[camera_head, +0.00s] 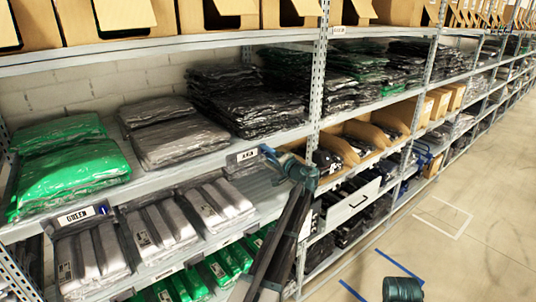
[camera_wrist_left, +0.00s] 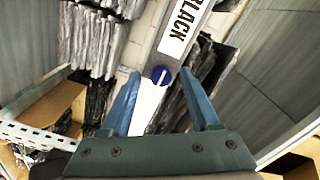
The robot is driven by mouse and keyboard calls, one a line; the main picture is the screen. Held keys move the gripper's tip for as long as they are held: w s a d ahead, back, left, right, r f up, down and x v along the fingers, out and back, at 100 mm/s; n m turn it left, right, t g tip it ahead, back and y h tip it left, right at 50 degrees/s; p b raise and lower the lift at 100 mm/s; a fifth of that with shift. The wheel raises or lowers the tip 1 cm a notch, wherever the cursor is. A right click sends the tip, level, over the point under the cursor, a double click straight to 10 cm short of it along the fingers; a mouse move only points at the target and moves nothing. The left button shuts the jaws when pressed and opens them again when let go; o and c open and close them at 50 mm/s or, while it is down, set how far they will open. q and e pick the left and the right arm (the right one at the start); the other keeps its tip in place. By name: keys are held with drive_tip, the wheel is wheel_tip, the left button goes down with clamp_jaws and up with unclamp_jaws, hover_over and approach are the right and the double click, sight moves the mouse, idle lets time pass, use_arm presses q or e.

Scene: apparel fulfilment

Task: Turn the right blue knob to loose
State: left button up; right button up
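A round blue knob (camera_wrist_left: 161,76) with a pale line across its face sits on the grey shelf rail just below the BLACK label (camera_wrist_left: 180,28) in the left wrist view. The pale line is tilted. My left gripper (camera_head: 272,164) reaches the shelf rail beside the BLACK label (camera_head: 246,156) in the head view and hides the knob there. In the left wrist view its blue fingers are apart, with the knob between and beyond the fingertips. I see no contact. Another blue knob (camera_head: 102,209) is beside the GREEN label (camera_head: 78,217). My right gripper is out of view.
Green bagged garments (camera_head: 70,172) and grey bagged garments (camera_head: 172,139) lie on the shelf above the rail. A shelf upright (camera_head: 317,90) stands right of my left gripper. The aisle floor (camera_head: 470,200) is open at right.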

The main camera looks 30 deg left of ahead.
use_arm(q)
drive_tip(key=v, duration=1.3)
drive_tip(key=shift+s+d, duration=0.15)
drive_tip(key=shift+d, duration=0.2)
drive_tip(key=s+d+f+m+g+h+b, duration=0.1)
drive_tip(key=s+d+f+h+b, duration=0.2)
drive_tip(key=s+d+f, duration=0.4)
drive_tip(key=s+d+f+g+h+b, duration=0.25)
drive_tip(key=s+d+f, duration=0.2)
drive_tip(key=f, duration=0.55)
drive_tip(key=s+d+f+m+g+h+b, duration=0.1)
drive_tip(key=s+d+f+h+b, duration=0.3)
drive_tip(key=s+f, duration=0.3)
drive_tip(key=s+d+f+m+g+h+b, duration=0.2)
drive_tip(key=s+d+f+h+b, duration=0.2)
drive_tip(key=s+d+f, duration=0.7)
drive_tip(key=s+d+h, duration=0.2)
drive_tip(key=s+d, duration=0.1)
drive_tip(key=shift+d+f+m+g, duration=0.2)
drive_tip(key=shift+d+m+g, duration=0.15)
drive_tip(key=shift+m, duration=0.05)
